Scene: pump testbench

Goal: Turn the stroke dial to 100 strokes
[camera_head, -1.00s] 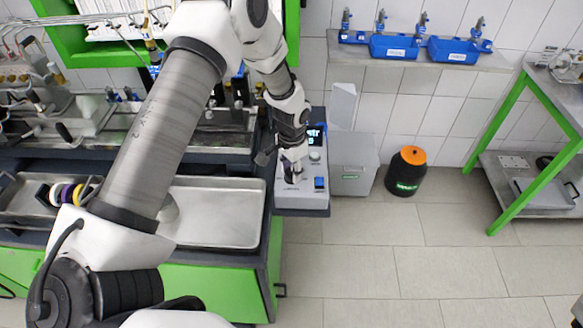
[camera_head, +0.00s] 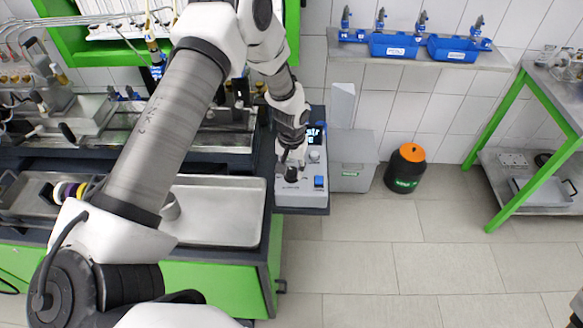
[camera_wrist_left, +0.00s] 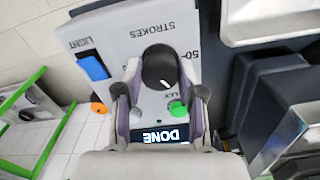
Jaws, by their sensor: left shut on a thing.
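The stroke dial is a round black knob (camera_wrist_left: 160,68) with a white mark, set on a light panel with the word STROKES beside it. In the wrist view my left gripper (camera_wrist_left: 160,82) has a finger on each side of the knob and is shut on it. In the head view the left gripper (camera_head: 291,165) reaches down onto the grey control box (camera_head: 304,197), where the dial (camera_head: 292,177) is partly hidden. The display (camera_wrist_left: 160,135) on the box reads DONE, upside down in the wrist view. My right gripper is not in view.
A blue switch (camera_wrist_left: 93,68) labelled LIGHT and a green button (camera_wrist_left: 178,108) sit near the dial. A metal tray (camera_head: 215,237) lies left of the box. A grey bin (camera_head: 352,160) and a black container with orange lid (camera_head: 405,168) stand right. Floor at right is clear.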

